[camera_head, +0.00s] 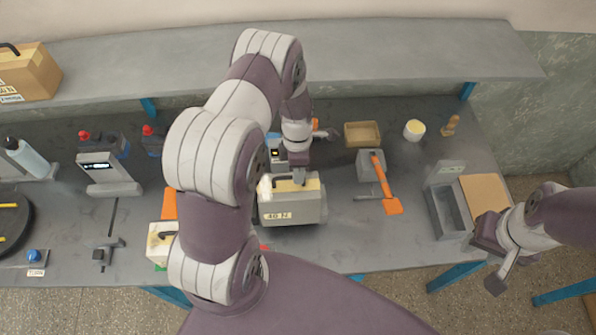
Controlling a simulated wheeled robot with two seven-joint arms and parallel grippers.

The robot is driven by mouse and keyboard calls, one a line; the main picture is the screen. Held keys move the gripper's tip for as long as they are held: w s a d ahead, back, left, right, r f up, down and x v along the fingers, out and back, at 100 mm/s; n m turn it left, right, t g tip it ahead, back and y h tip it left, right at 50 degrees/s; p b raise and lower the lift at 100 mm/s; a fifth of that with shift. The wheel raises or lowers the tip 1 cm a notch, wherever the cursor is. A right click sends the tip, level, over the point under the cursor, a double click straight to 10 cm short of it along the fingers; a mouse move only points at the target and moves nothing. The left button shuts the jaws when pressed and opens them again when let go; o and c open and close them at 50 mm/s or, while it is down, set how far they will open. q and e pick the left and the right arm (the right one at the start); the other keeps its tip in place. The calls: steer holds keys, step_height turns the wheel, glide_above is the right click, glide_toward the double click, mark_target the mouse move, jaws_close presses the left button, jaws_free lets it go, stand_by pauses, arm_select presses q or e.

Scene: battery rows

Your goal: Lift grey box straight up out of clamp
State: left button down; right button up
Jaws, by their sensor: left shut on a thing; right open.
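A grey box (300,209) with a pale yellow top, a black handle and a "40 N" label is near the middle of the bench. My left gripper (298,178) is shut on the grey box at its handle from above. The box looks upright. Whatever is under the box is hidden, so I cannot tell whether it is in a clamp or clear of one. A grey block with an orange lever (379,176) stands apart to its right and may be a clamp. My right gripper (489,252) is open and empty beyond the bench's right front edge.
My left arm hides part of the bench left of the box. A pale box (160,243) stands there. A device with a display (276,152) is just behind the grey box. A grey tray (446,213) and tan board (484,192) are at right. A shelf (400,55) runs behind.

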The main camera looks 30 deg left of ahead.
arm_select(q)
steer(key=shift+r+p, duration=1.45)
steer(key=shift+r, duration=0.65)
steer(key=shift+w, duration=0.1)
